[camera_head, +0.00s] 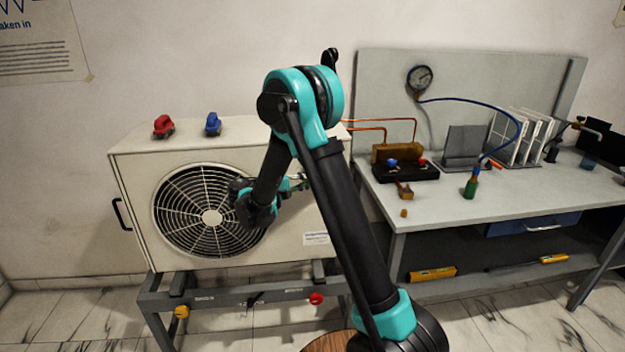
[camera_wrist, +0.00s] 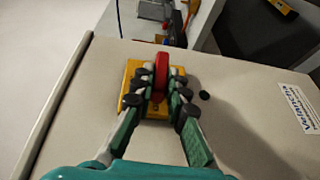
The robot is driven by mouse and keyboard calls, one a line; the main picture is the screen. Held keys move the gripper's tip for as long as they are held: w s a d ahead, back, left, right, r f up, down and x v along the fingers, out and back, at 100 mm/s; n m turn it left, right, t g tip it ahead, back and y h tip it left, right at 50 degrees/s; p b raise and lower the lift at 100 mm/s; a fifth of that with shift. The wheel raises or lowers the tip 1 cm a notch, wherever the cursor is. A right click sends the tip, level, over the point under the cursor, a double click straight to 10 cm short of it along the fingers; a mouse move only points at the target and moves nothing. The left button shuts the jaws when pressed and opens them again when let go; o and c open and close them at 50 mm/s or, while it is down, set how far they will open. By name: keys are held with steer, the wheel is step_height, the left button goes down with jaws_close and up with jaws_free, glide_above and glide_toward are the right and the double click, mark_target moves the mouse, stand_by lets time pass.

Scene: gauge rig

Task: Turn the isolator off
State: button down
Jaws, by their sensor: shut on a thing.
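The isolator shows in the wrist view as a yellow plate (camera_wrist: 155,108) with a red handle (camera_wrist: 161,66), mounted on the pale face of the cabinet. The handle runs roughly up and down in that view. My gripper (camera_wrist: 160,80) has its two fingers on either side of the handle, shut on it. In the head view my gripper (camera_head: 299,182) is at the right part of the cabinet front, mostly behind my arm. The isolator is hidden there.
The white cabinet (camera_head: 135,175) has a fan grille (camera_head: 180,205) and stands on a grey frame. Red (camera_head: 163,126) and blue (camera_head: 213,124) caps sit on its top. A workbench (camera_head: 440,207) with a gauge (camera_head: 420,77), hose and fittings stands at right.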

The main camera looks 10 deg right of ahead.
steer(key=shift+f+h, duration=0.15)
steer(key=shift+h, duration=0.35)
steer(key=c, duration=1.5)
jaws_free()
steer(key=shift+c, duration=0.2)
steer(key=v, duration=1.2)
